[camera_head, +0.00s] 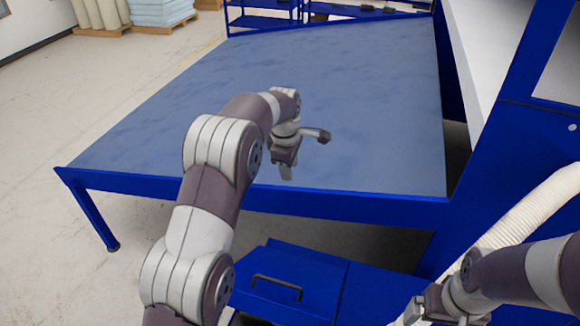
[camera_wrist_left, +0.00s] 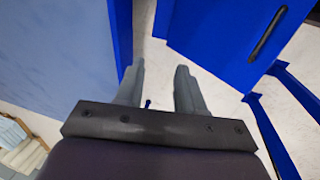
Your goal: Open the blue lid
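The blue lid (camera_head: 312,278) with its black handle (camera_head: 277,287) is at the lower middle of the head view, in front of the table, and looks closed. The lid also shows at the upper right of the left wrist view (camera_wrist_left: 212,30), with its handle (camera_wrist_left: 267,34). My left gripper (camera_head: 287,173) is above the table's front edge, apart from the lid and beyond it in the head view. Its two fingers (camera_wrist_left: 160,88) stand apart with nothing between them. My right gripper (camera_head: 412,312) is at the lower right, partly cut off; its fingers are unclear.
A blue frame (camera_head: 530,140) and a ribbed white hose (camera_head: 525,215) stand on the right. Pale floor (camera_head: 60,110) is free on the left.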

